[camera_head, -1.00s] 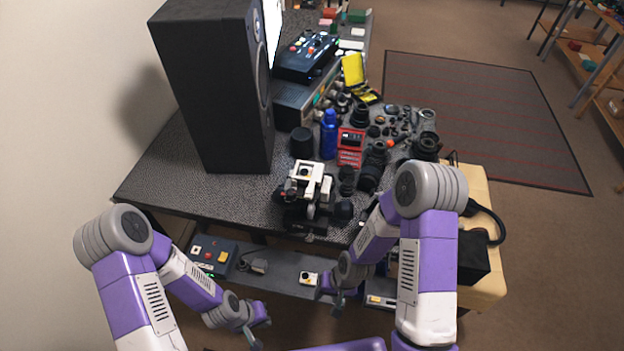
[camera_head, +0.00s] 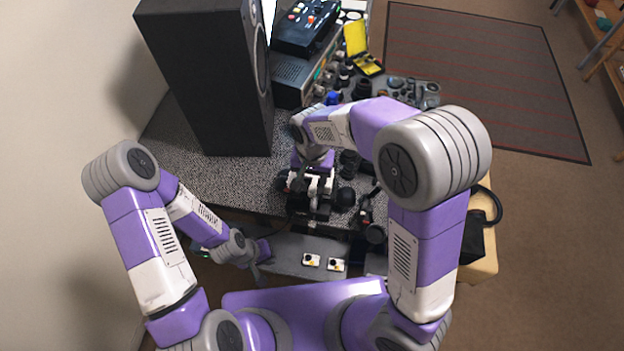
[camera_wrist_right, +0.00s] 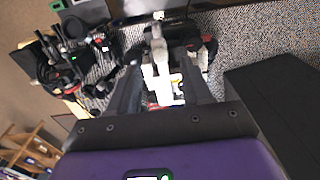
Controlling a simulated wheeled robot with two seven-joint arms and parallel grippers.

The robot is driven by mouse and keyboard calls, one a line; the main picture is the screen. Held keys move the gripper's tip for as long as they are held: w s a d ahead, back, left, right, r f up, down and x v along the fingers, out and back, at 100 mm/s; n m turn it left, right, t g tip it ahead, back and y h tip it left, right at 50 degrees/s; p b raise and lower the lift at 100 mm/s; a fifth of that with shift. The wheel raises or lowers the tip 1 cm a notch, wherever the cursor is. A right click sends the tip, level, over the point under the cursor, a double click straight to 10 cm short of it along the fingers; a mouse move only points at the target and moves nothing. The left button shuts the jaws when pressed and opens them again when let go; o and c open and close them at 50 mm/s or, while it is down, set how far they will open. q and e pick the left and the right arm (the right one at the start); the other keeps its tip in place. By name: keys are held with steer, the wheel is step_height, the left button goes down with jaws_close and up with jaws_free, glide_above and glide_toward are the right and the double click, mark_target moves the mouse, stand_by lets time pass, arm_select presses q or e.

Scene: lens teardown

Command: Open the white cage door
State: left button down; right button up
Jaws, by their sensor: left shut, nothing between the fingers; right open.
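A small black device with a white frame on it (camera_head: 318,186) stands near the front edge of the dark table; the white frame looks like the cage door. My right gripper (camera_head: 312,166) is directly above it, pointing down, and partly hides it in the head view. In the right wrist view the white part (camera_wrist_right: 160,75) lies between the dark open fingers of my right gripper (camera_wrist_right: 163,88). I cannot tell whether they touch it. My left gripper (camera_head: 262,268) is shut and empty, low in front of the table, well away from the device.
A tall black speaker (camera_head: 215,85) stands on the table left of the right gripper. Several lens parts and a yellow case (camera_head: 362,48) lie behind and to the right. A lower grey shelf (camera_head: 290,250) with small switch boxes runs along the front.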

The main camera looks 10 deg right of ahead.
mark_target(313, 190)
step_height(313, 190, down, 5)
steer(key=shift+f, duration=0.1)
steer(key=shift+s+f, duration=0.1)
steer(key=shift+f, duration=0.05)
jaws_close()
stand_by(0.4)
